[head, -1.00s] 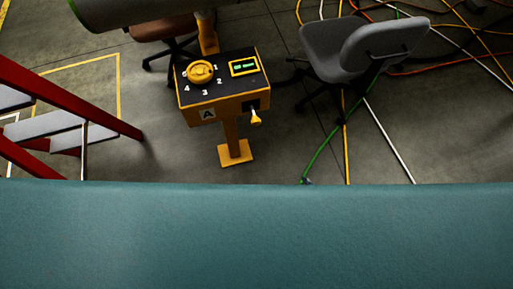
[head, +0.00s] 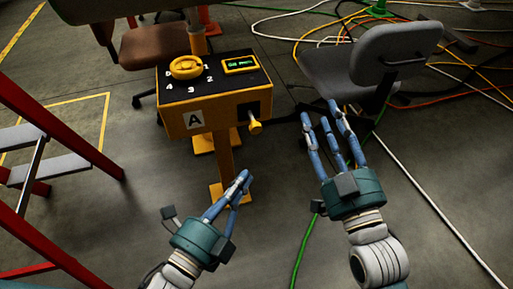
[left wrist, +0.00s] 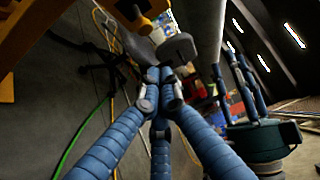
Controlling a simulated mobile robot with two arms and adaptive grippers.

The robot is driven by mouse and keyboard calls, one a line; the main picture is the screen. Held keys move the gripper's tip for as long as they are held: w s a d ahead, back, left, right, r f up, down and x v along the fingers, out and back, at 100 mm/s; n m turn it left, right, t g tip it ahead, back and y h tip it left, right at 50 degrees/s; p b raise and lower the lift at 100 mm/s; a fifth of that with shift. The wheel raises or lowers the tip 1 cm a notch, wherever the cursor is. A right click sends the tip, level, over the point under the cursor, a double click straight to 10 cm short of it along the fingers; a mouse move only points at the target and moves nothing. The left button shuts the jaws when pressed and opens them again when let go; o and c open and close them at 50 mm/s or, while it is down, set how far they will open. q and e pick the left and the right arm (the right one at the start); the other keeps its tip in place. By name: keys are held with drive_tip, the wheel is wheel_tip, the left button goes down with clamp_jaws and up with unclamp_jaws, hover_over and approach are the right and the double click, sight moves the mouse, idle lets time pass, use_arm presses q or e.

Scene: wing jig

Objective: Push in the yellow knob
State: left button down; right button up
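The yellow control box (head: 215,105) stands on a post and bears a label A. A small yellow knob (head: 255,127) sticks out of a dark opening at the right of its front face. A round yellow dial (head: 186,67) sits on its black top. A yellow knob-like part also shows at the top of the left wrist view (left wrist: 132,13). My left gripper (head: 243,178) is below and slightly left of the knob in the head view, apart from it, with its fingertips together and nothing between them. My right gripper (head: 322,108) is right of the knob, fingers spread and empty.
A grey chair (head: 385,55) stands to the right of the box, and a brown-seated chair (head: 150,47) is behind it to the left. Red ladder rails (head: 60,130) rise at the left. Cables (head: 440,210) cross the floor at the right.

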sight(251, 130)
use_arm(q)
drive_tip(key=w+a+b+x, duration=0.1)
drive_tip(key=a+b+x, duration=0.1)
drive_tip(key=x, duration=1)
drive_tip(key=shift+w+a, duration=0.25)
drive_tip(key=shift+a, duration=0.05)
use_arm(e)
drive_tip(key=s+r+t+y, duration=0.2)
drive_tip(key=s+r+t, duration=0.3)
drive_tip(key=r, duration=0.6)
drive_tip(key=shift+s+t, duration=0.3)
drive_tip(key=shift+t, duration=0.2)
use_arm(q)
drive_tip(key=w, duration=0.1)
drive_tip(key=w+a+p, duration=0.1)
drive_tip(key=w, duration=0.1)
drive_tip(key=shift+w, duration=0.2)
drive_tip(key=shift+w+a, duration=0.1)
drive_tip(key=shift+a, duration=0.05)
use_arm(e)
drive_tip(key=w+f+g+h, duration=0.1)
drive_tip(key=w+f+g, duration=0.3)
drive_tip(key=f, duration=0.3)
drive_tip(key=shift+w+f+h, duration=0.3)
drive_tip(key=shift+w+f, duration=0.1)
drive_tip(key=shift+w, duration=0.05)
drive_tip(key=shift+a, duration=0.1)
